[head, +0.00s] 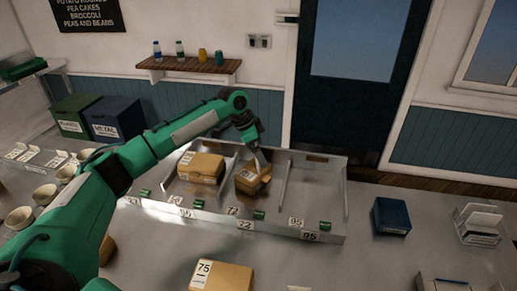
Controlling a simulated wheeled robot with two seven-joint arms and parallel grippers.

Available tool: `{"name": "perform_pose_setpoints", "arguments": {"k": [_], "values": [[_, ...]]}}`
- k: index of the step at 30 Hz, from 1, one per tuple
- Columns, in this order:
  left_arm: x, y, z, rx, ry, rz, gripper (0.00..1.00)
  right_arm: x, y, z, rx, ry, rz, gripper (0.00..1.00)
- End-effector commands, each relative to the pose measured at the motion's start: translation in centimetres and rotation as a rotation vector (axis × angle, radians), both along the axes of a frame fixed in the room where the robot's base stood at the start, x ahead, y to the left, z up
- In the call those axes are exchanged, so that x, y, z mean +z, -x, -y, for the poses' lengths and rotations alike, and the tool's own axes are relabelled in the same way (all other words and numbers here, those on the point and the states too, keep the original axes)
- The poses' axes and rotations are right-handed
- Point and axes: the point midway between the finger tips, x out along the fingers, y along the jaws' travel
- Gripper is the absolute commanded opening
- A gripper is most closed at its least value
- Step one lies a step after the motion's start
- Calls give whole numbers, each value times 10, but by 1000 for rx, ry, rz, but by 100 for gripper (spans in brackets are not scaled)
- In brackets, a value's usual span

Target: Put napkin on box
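My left gripper (259,163) reaches down over the metal divided tray (330,215). Its fingertips are at the upper edge of a brown cardboard box (251,179), which looks tilted in the tray's middle section. The fingers are too small to tell whether they grip it. Another brown box (200,167) sits in the tray's left section. A brown box marked 75 (222,277) stands on the counter in front. White folded sheets in a holder (481,221), possibly napkins, are at the right. My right gripper is not in view.
A dark blue box (391,216) stands right of the tray. White bowls (45,194) line the counter at the left, near green (72,116) and blue (115,121) bins. A wall shelf (190,65) holds small bottles. The tray's right section looks empty.

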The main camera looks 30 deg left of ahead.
Motion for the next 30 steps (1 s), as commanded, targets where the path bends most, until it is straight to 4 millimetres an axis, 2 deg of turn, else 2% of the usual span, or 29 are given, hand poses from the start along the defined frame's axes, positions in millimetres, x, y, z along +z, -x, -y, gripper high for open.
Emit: {"name": "perform_pose_setpoints", "arguments": {"k": [5,12,18,24,30], "values": [[20,4,-8,2,0,5,100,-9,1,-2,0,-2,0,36],[68,16,-24,2,0,5,100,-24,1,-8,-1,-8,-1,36],[99,24,-33,1,0,3,100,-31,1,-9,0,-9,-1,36],[112,27,-37,0,-1,1,100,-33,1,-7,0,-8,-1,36],[113,27,-37,0,0,0,100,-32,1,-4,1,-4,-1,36]]}}
